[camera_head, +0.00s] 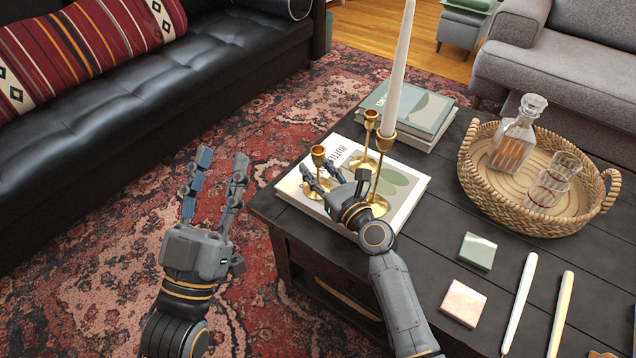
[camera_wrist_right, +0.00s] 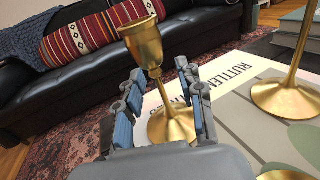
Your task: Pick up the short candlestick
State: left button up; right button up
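The short candlestick (camera_head: 318,156) is gold with a small cup, and stands on the white book (camera_head: 405,212) at the table's near left corner. My right gripper (camera_head: 321,174) is at it, with the fingers apart on either side of the stem. In the right wrist view the short candlestick (camera_wrist_right: 146,45) rises between the open fingers (camera_wrist_right: 160,105), its base on the book and gaps beside the stem. My left gripper (camera_head: 222,165) is open and empty over the rug, left of the table.
A taller gold candlestick (camera_head: 370,120) and one holding a white candle (camera_head: 399,70) stand close behind on the book. A wicker tray (camera_head: 480,190) with decanter and glasses is to the right. Coasters (camera_head: 477,251) and loose candles (camera_head: 519,302) lie in front.

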grip_shut()
jog(key=shift+r, duration=0.1)
dwell(0.4)
